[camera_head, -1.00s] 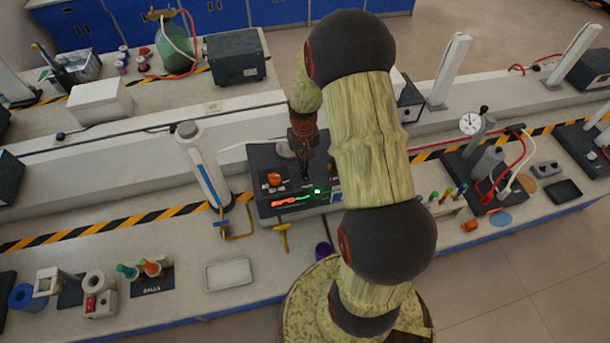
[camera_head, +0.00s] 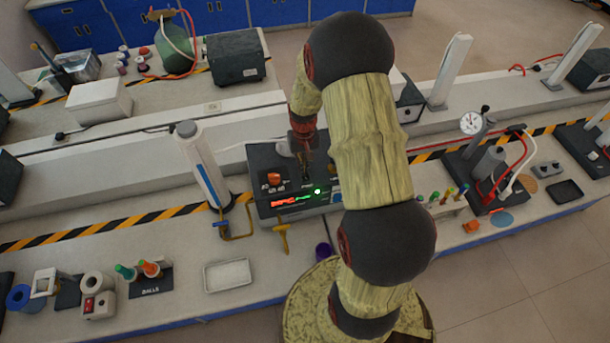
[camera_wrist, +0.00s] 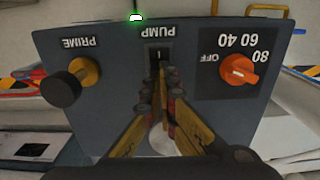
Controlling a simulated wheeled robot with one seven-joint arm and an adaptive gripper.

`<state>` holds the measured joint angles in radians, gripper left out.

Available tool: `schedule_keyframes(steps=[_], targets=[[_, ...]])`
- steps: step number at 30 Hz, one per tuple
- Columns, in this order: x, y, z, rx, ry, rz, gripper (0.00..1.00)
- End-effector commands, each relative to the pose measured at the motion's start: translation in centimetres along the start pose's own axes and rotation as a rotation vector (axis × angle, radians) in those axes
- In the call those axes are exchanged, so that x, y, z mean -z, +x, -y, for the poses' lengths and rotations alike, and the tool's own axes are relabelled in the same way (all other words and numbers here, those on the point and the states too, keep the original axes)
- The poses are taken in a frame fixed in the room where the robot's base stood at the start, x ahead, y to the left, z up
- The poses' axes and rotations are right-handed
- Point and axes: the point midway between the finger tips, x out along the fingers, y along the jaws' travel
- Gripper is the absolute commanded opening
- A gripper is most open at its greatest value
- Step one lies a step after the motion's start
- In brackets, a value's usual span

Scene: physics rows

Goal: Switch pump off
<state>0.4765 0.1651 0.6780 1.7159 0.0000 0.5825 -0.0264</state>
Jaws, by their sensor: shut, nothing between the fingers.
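The dark pump box (camera_head: 277,163) stands on the middle bench, with a lit red and green display on its front in the head view. In the wrist view its panel (camera_wrist: 110,50) appears upside down. A small black rocker switch (camera_wrist: 157,56) sits at the PUMP label, with a mark on it and a green lamp (camera_wrist: 136,17) lit nearby. An orange knob (camera_wrist: 238,70) is at the right, and a black PRIME knob (camera_wrist: 62,89) at the left. My gripper (camera_wrist: 157,92) is shut and empty, its tips at or just short of the switch; contact is unclear.
A white column with a blue stripe (camera_head: 203,167) stands left of the pump box. Yellow valve handles (camera_head: 282,237) stick out at its front. A white tray (camera_head: 227,275) lies on the bench front. My arm hides the box's right side.

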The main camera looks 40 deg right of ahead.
Motion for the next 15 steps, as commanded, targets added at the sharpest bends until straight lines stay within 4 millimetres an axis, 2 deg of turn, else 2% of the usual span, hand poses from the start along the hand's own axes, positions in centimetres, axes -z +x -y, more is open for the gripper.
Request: schedule_keyframes(steps=[8,15], targets=[[-0.03,0.43,0.00,0.000,0.000,0.001,0.00],[-0.03,-0.24,0.00,0.000,0.000,0.001,0.00]])
